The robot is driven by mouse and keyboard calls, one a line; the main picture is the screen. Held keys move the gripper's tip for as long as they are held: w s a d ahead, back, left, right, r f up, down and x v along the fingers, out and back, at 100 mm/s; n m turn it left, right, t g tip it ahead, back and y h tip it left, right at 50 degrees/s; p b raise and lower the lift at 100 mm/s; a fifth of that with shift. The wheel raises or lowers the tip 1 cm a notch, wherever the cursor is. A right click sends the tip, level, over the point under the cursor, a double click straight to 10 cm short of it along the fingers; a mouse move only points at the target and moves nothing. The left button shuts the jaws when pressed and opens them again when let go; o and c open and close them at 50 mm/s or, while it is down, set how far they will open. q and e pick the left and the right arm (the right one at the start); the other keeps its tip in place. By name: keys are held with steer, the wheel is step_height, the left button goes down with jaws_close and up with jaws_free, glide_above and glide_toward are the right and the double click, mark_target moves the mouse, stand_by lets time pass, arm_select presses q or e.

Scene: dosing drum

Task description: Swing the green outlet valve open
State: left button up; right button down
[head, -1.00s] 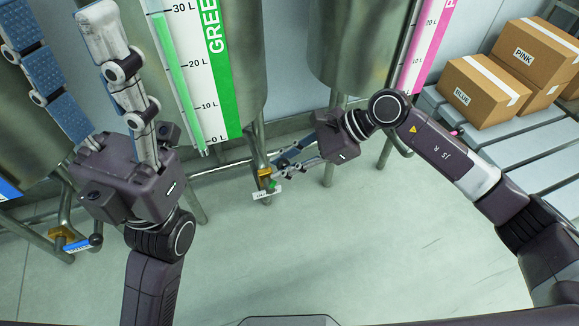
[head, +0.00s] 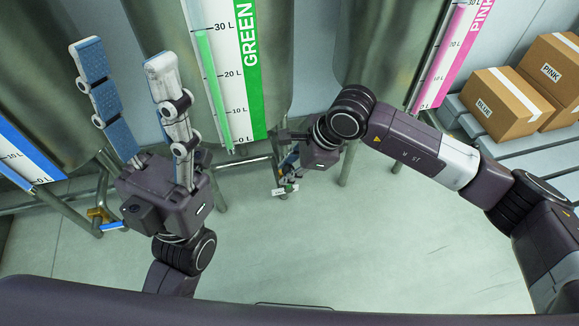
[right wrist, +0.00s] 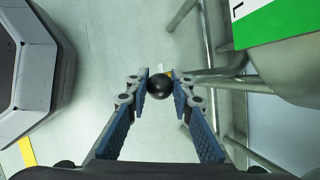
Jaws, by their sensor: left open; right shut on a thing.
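The green outlet valve (head: 284,189), with a small white and green tag, sits low on the outlet pipe under the tank with the GREEN scale (head: 250,60). My right gripper (head: 290,163) is at this valve, its fingers partly hidden by its own body and wrist. In the right wrist view its fingertips (right wrist: 160,87) are shut on a round black knob (right wrist: 159,86), at the valve's handle. How far the valve is turned I cannot tell. My left gripper (head: 128,90) is open and empty, fingers spread upward, at the left, away from the valve.
A second valve with a blue tag (head: 113,226) is at the lower left. The tank with the pink scale (head: 447,55) stands right of the green one. Boxes, one marked BLUE (head: 500,103), rest on a grey conveyor (head: 545,150) at the right. Metal legs flank the valve; the floor in front is clear.

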steer(key=c, duration=1.7)
jaws_free()
steer(key=shift+a, duration=0.1)
steer(key=shift+o, duration=0.2)
steer(key=v, duration=1.2)
